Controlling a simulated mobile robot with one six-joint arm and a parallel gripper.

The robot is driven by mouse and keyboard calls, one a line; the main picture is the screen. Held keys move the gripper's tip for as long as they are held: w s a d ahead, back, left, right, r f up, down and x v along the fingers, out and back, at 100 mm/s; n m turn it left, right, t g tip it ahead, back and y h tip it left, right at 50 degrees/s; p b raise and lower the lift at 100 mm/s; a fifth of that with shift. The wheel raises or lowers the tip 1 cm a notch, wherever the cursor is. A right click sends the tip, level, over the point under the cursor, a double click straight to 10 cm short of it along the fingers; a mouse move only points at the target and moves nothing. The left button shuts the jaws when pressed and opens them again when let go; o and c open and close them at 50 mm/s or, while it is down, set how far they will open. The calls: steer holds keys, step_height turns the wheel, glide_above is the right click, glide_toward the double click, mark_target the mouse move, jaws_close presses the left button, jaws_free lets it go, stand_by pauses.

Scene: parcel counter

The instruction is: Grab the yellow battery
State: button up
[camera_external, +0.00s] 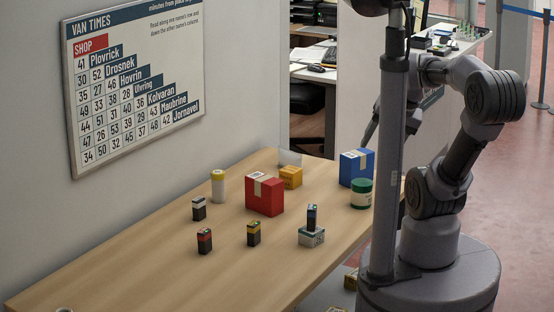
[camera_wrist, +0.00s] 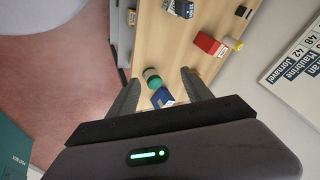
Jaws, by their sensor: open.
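The yellow battery (camera_external: 253,233), dark with a yellow band near its top, stands upright on the wooden counter in the external view, in front of the red box. I cannot make it out in the wrist view. My gripper (camera_wrist: 160,76) is open and empty in the wrist view, its fingers apart above the far end of the counter. A green-lidded jar (camera_wrist: 152,78) and a blue box (camera_wrist: 162,97) show between the fingers, below them. In the external view my gripper is mostly hidden behind my column; one dark finger (camera_external: 371,120) shows, well away from the battery.
A red-topped battery (camera_external: 205,240) and a white-topped one (camera_external: 198,208) stand left of it. A blue battery (camera_external: 311,217) stands on a small box (camera_external: 311,236) to its right. Behind are a red box (camera_external: 264,196), yellow box (camera_external: 290,177) and cylinder (camera_external: 218,186). The front-left counter is mostly clear.

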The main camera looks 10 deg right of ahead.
steer(key=w+a+r+n+g+p, duration=0.2)
steer(key=w+a+n, duration=0.2)
steer(key=a, duration=0.2)
steer(key=n+g+h+p, duration=0.2)
steer(key=n+g, duration=0.2)
steer(key=n, duration=0.6)
glide_above(254, 223)
step_height(254, 223, down, 8)
steer(key=f+b, duration=0.2)
steer(key=f, duration=0.4)
steer(key=f+b, duration=0.3)
steer(key=f, duration=0.2)
steer(key=shift+w+d+f, duration=0.1)
steer(key=shift+d+f, duration=0.1)
steer(key=shift+f, duration=0.15)
steer(key=f+b, duration=0.1)
steer(key=f, duration=0.1)
steer(key=f+b, duration=0.1)
steer(key=f, duration=0.1)
steer(key=f+b, duration=0.1)
steer(key=f, duration=0.1)
steer(key=shift+a+f, duration=0.15)
steer(key=shift+a, duration=0.15)
steer(key=shift+r, duration=0.2)
steer(key=shift+c, duration=0.5)
jaws_close()
